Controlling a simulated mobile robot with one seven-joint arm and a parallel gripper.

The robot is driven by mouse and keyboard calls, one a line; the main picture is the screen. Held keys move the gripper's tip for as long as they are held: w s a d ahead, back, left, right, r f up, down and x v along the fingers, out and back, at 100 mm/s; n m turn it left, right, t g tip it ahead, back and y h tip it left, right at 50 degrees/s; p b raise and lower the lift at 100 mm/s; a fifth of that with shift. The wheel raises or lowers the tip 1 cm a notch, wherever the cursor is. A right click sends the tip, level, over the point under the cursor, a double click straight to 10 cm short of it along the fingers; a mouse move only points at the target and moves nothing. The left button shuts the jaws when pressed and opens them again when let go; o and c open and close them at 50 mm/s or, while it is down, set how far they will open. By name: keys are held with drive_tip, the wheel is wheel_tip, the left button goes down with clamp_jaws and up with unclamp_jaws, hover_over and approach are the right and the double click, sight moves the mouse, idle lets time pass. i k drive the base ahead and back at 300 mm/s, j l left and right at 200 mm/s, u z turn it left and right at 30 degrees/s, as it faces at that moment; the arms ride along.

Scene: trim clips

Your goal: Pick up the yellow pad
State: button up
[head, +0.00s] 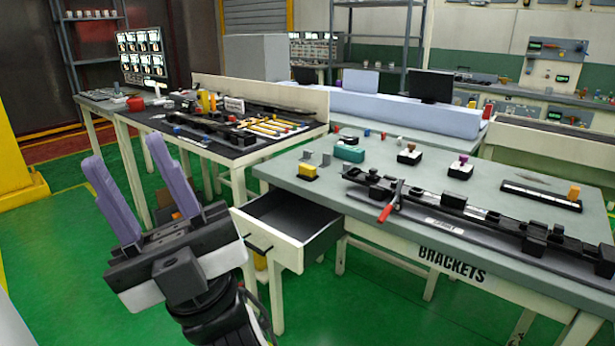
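A small yellow block, which looks like the yellow pad (308,170), sits on a dark base near the back left corner of the grey-topped table (290,185) marked BRACKETS. My gripper (122,148) is at the left, with two purple fingers pointing up and spread apart. It is open and empty, above the green floor. It is well left of the yellow pad and apart from the table.
An open drawer (290,242) juts from the table's left end, between my gripper and the yellow pad. A black fixture with a red-handled lever (390,203) lies along the front. A green block (349,153) and small grey brackets (325,159) stand near the pad.

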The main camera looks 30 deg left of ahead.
sight(306, 172)
drive_tip(key=i+u, duration=0.1)
drive_tip(key=u, duration=0.9)
drive_tip(key=i+l+u, duration=0.2)
drive_tip(key=u, duration=0.25)
drive_tip(key=i+l+u, duration=0.15)
drive_tip(key=l+u, duration=0.35)
drive_tip(key=j, duration=0.1)
